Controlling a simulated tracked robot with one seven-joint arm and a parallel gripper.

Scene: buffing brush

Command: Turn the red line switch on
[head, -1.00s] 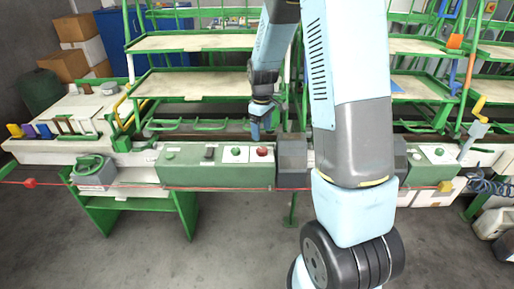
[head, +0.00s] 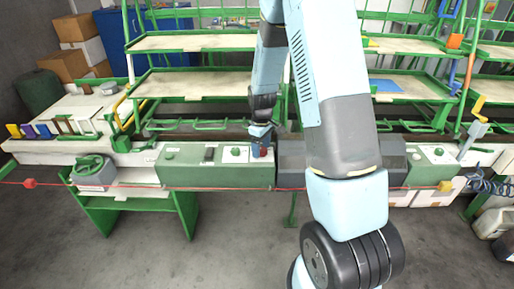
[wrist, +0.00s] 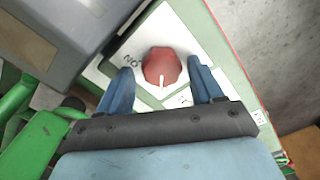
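The red line switch (wrist: 161,67) is a red knob on a white plate, with a white pointer mark on its side nearest my gripper. An "ON" label (wrist: 131,60) is printed to its left in the wrist view; another label at lower right is partly hidden. My gripper (wrist: 163,80) is open, with one blue finger on each side of the knob and a visible gap on both sides. In the head view my gripper (head: 260,136) is right above the red switch (head: 263,152), which it partly covers. I cannot tell how deep the fingertips reach.
The switch is on a green control box (head: 217,174) with a green button (head: 236,151) and a black switch (head: 209,153) to its left. A dark grey block (head: 291,160) adjoins on the right. A red cord (head: 230,189) runs along the front. Green shelving (head: 195,85) stands behind.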

